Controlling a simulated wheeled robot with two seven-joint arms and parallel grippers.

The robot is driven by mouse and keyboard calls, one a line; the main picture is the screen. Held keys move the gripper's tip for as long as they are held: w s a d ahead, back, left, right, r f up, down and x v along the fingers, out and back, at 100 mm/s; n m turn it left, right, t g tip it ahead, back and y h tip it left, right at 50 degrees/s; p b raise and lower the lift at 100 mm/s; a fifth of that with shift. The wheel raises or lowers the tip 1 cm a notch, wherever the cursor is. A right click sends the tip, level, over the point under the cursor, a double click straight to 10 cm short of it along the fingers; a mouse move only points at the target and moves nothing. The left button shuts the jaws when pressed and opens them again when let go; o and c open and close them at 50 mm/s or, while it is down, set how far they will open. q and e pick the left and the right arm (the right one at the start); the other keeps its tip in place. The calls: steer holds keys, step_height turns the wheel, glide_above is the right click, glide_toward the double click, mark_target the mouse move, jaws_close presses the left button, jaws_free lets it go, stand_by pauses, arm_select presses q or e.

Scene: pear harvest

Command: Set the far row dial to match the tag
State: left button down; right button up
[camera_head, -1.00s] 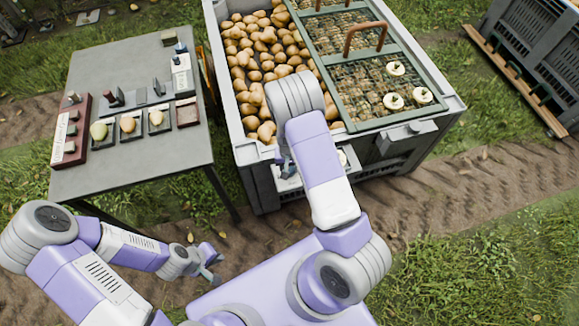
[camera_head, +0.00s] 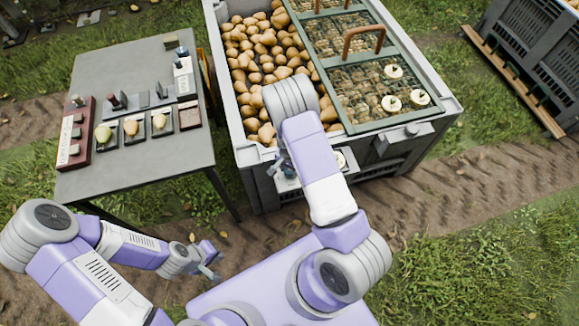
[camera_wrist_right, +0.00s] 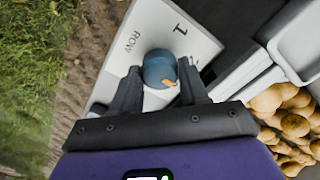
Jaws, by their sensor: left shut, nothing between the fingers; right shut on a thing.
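In the right wrist view a blue round dial knob (camera_wrist_right: 160,69) with a small orange mark sits on a white plate (camera_wrist_right: 190,28) printed "ROW" and "1". My right gripper (camera_wrist_right: 160,90) is shut on this knob, one finger on each side. In the head view the right gripper (camera_head: 284,171) is at the near side of the large bin, and my forearm hides part of the plate. A pale round thing (camera_head: 341,160) shows just right of the forearm. My left gripper (camera_head: 214,264) is shut and empty, low between table and bin. I cannot make out a tag.
The grey bin (camera_head: 452,104) holds many pears and has green-framed mesh trays with brown handles. A grey table (camera_head: 120,180) at left carries pears in small black trays, a dark red rack (camera_head: 76,155) and small devices. Another crate (camera_head: 535,60) stands at far right.

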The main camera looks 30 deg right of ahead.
steer(key=m+p, duration=0.2)
steer(key=m, duration=0.3)
steer(key=shift+m, duration=0.3)
stand_by(0.4)
steer(key=o, duration=1.1)
steer(key=shift+c, duration=0.2)
step_height(320, 180, up, 8)
steer(key=p, duration=0.2)
steer(key=shift+f+p, duration=0.2)
steer(key=shift+p, duration=0.15)
